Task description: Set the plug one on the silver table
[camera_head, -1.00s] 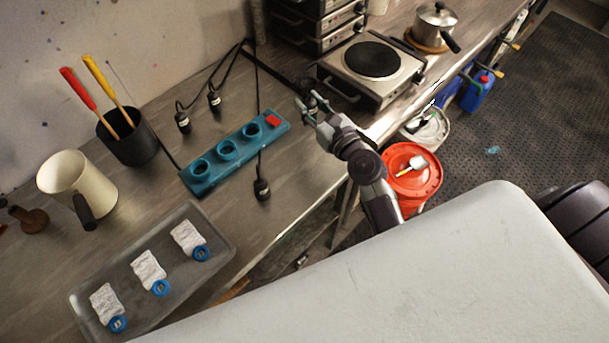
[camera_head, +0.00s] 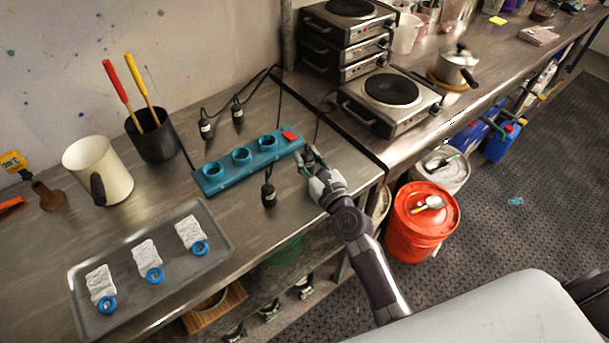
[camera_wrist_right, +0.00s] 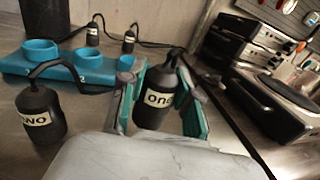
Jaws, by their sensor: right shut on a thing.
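My right gripper (camera_head: 308,160) is shut on plug one, beside the right end of the teal socket strip (camera_head: 250,158) and low over the metal table (camera_head: 225,205). In the right wrist view plug one (camera_wrist_right: 157,100) is a black plug with a pale "One" label, upright between the teal-lined fingers (camera_wrist_right: 160,105). I cannot tell whether its base touches the table. The plug labelled "TWO" (camera_wrist_right: 38,118) stands left of the gripper; it also shows in the head view (camera_head: 268,193). My left gripper is not in view.
Two black plugs (camera_head: 206,127) (camera_head: 238,113) stand behind the strip. A hot plate (camera_head: 390,100) is to the right, and a grey tray (camera_head: 215,222) is at the front left. A red-orange bucket (camera_head: 420,222) stands on the floor. Bare tabletop lies in front of the strip.

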